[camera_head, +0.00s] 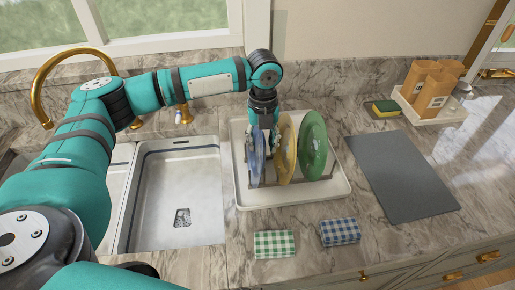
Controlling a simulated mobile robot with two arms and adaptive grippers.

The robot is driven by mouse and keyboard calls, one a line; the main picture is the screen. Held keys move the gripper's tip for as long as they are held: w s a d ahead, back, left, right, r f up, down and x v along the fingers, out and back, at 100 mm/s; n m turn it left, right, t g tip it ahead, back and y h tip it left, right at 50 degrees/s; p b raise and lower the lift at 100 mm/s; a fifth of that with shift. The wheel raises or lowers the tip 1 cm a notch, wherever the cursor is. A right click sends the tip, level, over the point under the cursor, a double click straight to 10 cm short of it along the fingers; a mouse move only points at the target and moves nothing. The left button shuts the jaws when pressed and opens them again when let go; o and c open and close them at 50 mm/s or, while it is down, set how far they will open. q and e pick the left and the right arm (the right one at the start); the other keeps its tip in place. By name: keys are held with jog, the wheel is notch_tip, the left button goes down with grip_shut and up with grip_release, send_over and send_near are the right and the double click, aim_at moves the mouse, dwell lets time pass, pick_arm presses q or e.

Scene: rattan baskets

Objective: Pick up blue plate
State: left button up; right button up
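The blue plate (257,153) stands on edge at the left end of a rack in a white tray (292,198). A yellow plate (288,150) and a green plate (313,146) stand upright to its right. My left gripper (264,132) points down from above at the blue plate's upper part, between it and the yellow plate or around its rim. Its fingers are small and partly hidden, so I cannot tell whether they grip the plate. My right gripper is not in view.
A sink (178,195) with a gold faucet (45,90) is left of the tray. A green-checked block (274,244) and a blue-checked block (340,232) lie in front. A grey mat (400,176), a sponge (385,108) and brown containers (430,88) are to the right.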

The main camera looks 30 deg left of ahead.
pick_arm(q)
jog(key=shift+f, duration=0.1)
jog(key=shift+c, duration=0.2)
grip_shut()
dwell(0.4)
jog(key=shift+w+r, duration=0.1)
jog(key=shift+r, duration=0.1)
